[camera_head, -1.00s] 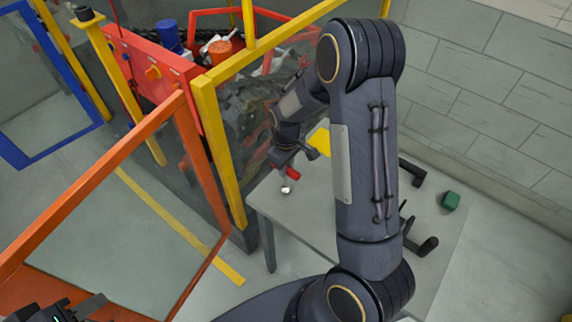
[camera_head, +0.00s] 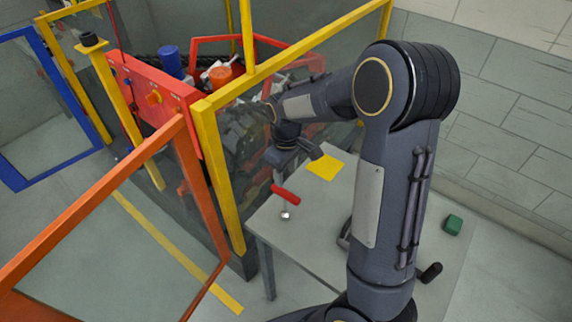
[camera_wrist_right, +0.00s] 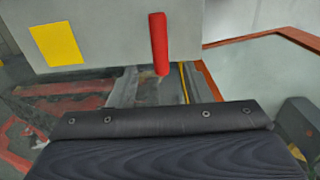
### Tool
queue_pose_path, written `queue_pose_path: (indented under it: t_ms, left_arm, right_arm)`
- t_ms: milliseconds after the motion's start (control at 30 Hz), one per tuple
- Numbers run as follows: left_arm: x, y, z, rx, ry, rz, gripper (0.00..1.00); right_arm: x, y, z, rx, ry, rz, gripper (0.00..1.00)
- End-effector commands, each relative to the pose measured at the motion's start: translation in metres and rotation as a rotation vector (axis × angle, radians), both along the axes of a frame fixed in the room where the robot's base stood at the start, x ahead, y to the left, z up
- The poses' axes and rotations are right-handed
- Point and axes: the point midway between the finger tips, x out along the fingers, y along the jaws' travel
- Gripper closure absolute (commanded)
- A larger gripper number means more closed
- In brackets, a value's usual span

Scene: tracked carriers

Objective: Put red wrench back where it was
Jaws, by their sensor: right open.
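The red wrench (camera_head: 286,195) lies on the grey table near its left edge, its red handle in plain view. A small silver round piece shows just below it. In the right wrist view the red handle (camera_wrist_right: 158,44) is upright in the picture, beyond the dark gripper body and apart from it. My right gripper (camera_head: 284,165) is open and empty, just above and behind the wrench in the head view. A yellow square (camera_head: 326,167) lies on the table right of the gripper; it also shows in the right wrist view (camera_wrist_right: 56,45). My left gripper is out of view.
The grey table (camera_head: 305,245) stands beside a yellow-framed clear panel (camera_head: 232,190). An orange-framed panel (camera_head: 90,215) is at the left. A red box (camera_head: 150,90) with blue and orange items is behind. A green block (camera_head: 453,225) lies at the right. My right arm hides part of the table.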

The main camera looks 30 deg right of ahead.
Motion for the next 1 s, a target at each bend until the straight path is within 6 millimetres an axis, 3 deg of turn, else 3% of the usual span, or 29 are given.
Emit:
queue_pose_path:
  t_ms: [233, 367, 467, 700, 900, 1000]
  left_arm:
    - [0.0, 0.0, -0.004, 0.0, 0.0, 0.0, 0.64]
    - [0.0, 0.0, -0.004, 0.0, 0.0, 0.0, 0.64]
    - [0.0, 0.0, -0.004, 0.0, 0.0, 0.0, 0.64]
    - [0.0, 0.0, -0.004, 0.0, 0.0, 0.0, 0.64]
    - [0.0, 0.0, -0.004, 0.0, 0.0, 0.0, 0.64]
    - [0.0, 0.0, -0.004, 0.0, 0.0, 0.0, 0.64]
  right_arm:
    - [0.0, 0.0, 0.031, 0.001, -0.002, -0.002, 0.55]
    - [-0.013, 0.001, 0.046, 0.038, -0.024, -0.037, 0.55]
    - [-0.039, 0.006, 0.066, 0.112, -0.073, -0.106, 0.55]
    - [-0.136, 0.036, 0.11, 0.328, -0.237, -0.326, 0.55]
    - [-0.196, 0.062, 0.112, 0.425, -0.338, -0.462, 0.55]
    - [-0.211, 0.07, 0.108, 0.447, -0.368, -0.501, 0.55]
